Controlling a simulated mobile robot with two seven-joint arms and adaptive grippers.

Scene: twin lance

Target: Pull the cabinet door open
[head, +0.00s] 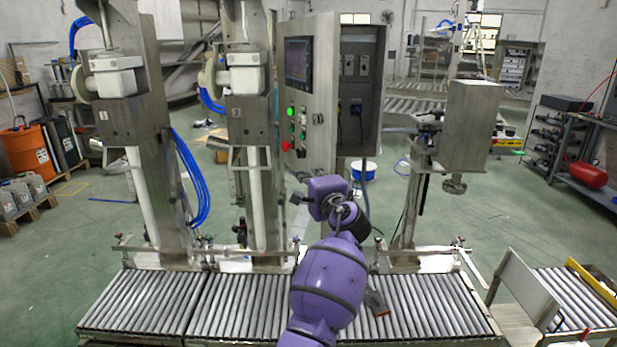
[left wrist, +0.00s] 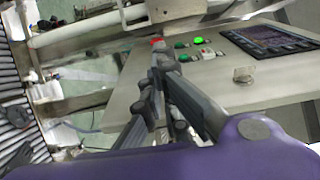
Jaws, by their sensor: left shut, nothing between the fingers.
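The grey cabinet (head: 378,38) stands behind the roller conveyor. Its door (head: 298,95), with a dark screen, lit green buttons and a red button, stands open at the left. Sockets and a cable show inside the cabinet. A small latch or knob (head: 318,118) is on the door's face near its right edge. In the left wrist view, the door face (left wrist: 222,95) and latch (left wrist: 243,75) lie to the right. My left gripper (head: 296,199) is shut and empty, below the door's lower part; its fingertips show in the left wrist view (left wrist: 160,58). Contact with the door cannot be told.
The roller conveyor (head: 235,305) runs across the front. A dark object (head: 376,302) lies on it right of my arm. Two steel columns with white units (head: 240,73) stand left of the cabinet; a metal stand (head: 470,120) stands right. Blue hoses (head: 190,180) hang at the left.

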